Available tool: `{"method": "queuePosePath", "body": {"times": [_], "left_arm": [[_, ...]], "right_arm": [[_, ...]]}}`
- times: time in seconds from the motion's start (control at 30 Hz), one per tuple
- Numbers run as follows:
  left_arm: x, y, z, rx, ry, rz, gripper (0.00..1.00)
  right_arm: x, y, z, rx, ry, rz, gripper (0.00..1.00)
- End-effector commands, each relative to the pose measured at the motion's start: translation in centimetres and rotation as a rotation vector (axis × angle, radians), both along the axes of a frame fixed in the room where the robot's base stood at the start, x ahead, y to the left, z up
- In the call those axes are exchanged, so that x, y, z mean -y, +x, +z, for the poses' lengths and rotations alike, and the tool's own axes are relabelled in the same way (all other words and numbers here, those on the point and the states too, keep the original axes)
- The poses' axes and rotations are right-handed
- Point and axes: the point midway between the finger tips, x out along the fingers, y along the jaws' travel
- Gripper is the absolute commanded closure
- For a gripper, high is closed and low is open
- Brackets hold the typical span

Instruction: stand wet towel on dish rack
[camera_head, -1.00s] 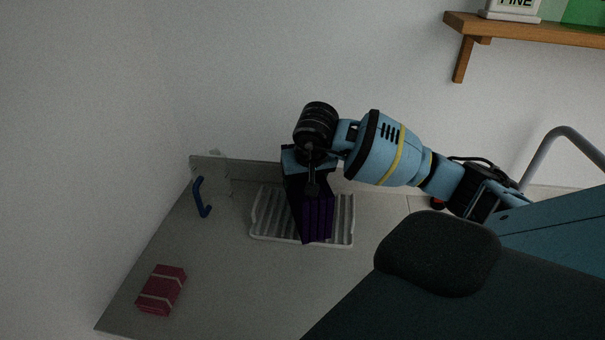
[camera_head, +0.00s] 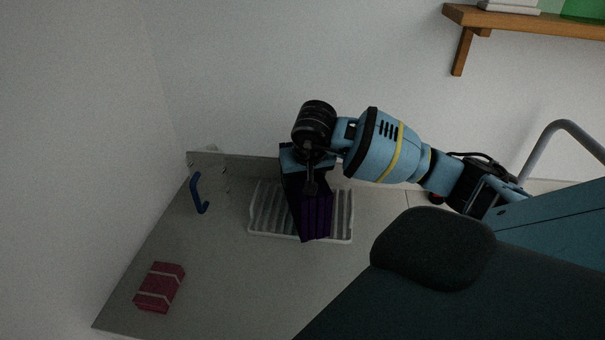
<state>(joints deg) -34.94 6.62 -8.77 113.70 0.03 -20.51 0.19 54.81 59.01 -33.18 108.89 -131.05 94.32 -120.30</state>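A white ribbed dish rack (camera_head: 263,212) lies on the grey counter near the back wall. A dark purple ribbed block (camera_head: 317,214), which I take for the folded towel, stands upright on or just over the rack; I cannot tell whether it touches the slats. Its left side is nearly black. My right gripper (camera_head: 311,183) comes down from above at the top of the purple block, with a dark finger against it. The other finger is hidden, so its grip is not clear. My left gripper is not in view.
A dark red block with pale bands (camera_head: 160,287) lies at the counter's front left. A blue hooked handle (camera_head: 198,194) stands at the back left. A wooden shelf (camera_head: 530,22) is on the wall, upper right. The counter in front of the rack is clear.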

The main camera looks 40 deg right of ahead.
Motion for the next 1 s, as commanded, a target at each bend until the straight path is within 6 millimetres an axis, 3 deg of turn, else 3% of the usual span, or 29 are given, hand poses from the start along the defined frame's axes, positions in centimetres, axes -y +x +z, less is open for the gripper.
{"method": "queuePosePath", "body": {"times": [0.13, 0.17, 0.33, 0.67, 1.0], "left_arm": [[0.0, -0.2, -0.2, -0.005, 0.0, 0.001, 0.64], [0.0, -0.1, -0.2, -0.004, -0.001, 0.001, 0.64], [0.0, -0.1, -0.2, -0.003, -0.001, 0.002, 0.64], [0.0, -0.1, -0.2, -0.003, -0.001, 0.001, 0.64], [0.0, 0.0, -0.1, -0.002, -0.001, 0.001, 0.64]], "right_arm": [[0.0, 0.0, -0.2, 0.001, 0.0, 0.0, 0.7], [0.0, 0.0, -0.2, 0.002, 0.0, 0.0, 0.33], [0.0, 0.0, -0.1, 0.002, 0.0, 0.0, 0.11], [0.0, 0.0, -0.2, 0.0, 0.0, 0.0, 0.11], [-0.9, -1.6, 4.5, 0.005, -0.001, 0.002, 0.11]]}}
